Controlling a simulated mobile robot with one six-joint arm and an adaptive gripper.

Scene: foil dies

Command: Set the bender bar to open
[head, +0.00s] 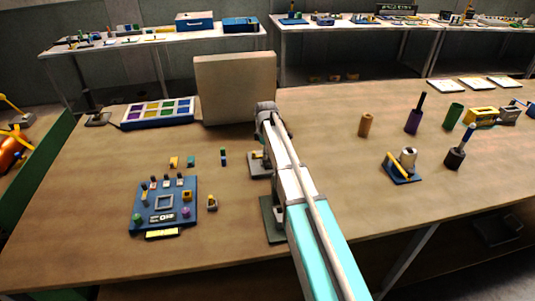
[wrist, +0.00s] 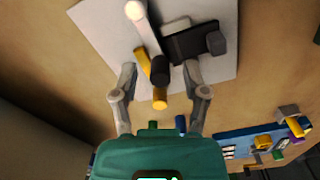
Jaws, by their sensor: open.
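In the wrist view, a bender-like fixture stands on a pale plate (wrist: 105,30). It has a white bar (wrist: 142,30) with a round end, a black cylinder (wrist: 161,70), a slanted yellow bar (wrist: 143,64) and a dark block (wrist: 197,42). A yellow cylindrical end (wrist: 160,98) shows below the black one. I cannot tell for sure which piece is the bender bar. My gripper (wrist: 168,70) is open, its fingers on either side of the black and yellow cylinders with visible gaps. In the head view, my arm hides most of the fixture (head: 257,168) and the gripper.
A blue board (head: 180,220) with small parts lies left of my arm, near small loose blocks. A beige upright panel (head: 235,88) stands behind. A blue fixture with a yellow bar (head: 399,166) and several holders stand at right. Table between is clear.

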